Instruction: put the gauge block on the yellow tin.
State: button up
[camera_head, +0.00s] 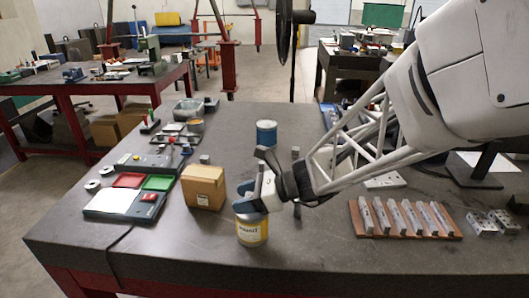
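The yellow tin (252,232) stands upright near the front edge of the dark table, its label facing me. My gripper (250,197) is right over the tin, and its lower end overlaps the tin's top in the picture. I cannot tell whether it touches the tin. The fingers are small and partly turned away, so I cannot tell whether they are open or hold anything. No gauge block is clearly seen at the tin; its top is largely hidden by my gripper.
A cardboard box (204,187) stands left of the tin. A blue tin (266,134) stands farther back. A wooden rack with metal bars (405,218) lies to the right. Red and green trays (157,183) lie at left. The table front right of the tin is clear.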

jog(key=shift+r, duration=0.15)
jog(key=shift+d, duration=0.1)
jog(key=shift+v, duration=5.9)
jog(key=s+d+n+t+h, duration=0.1)
jog(key=s+d+n+h, duration=0.3)
jog(key=s+d+n, duration=0.1)
jog(key=s+d+n+h, duration=0.5)
jog(key=s+d+n, duration=0.1)
jog(key=s+n, duration=0.1)
jog(key=s+d+n+t+h, duration=0.1)
jog(key=s+d+n+h, duration=0.3)
jog(key=s+d+n, duration=0.1)
jog(key=shift+s+d+r+n+t+h, duration=0.15)
jog(key=shift+s+d+n, duration=0.1)
jog(key=shift+s, duration=0.15)
jog(key=shift+s+d+r+n+t+h, duration=0.15)
jog(key=shift+s+d+r, duration=0.1)
jog(key=shift+s, duration=0.1)
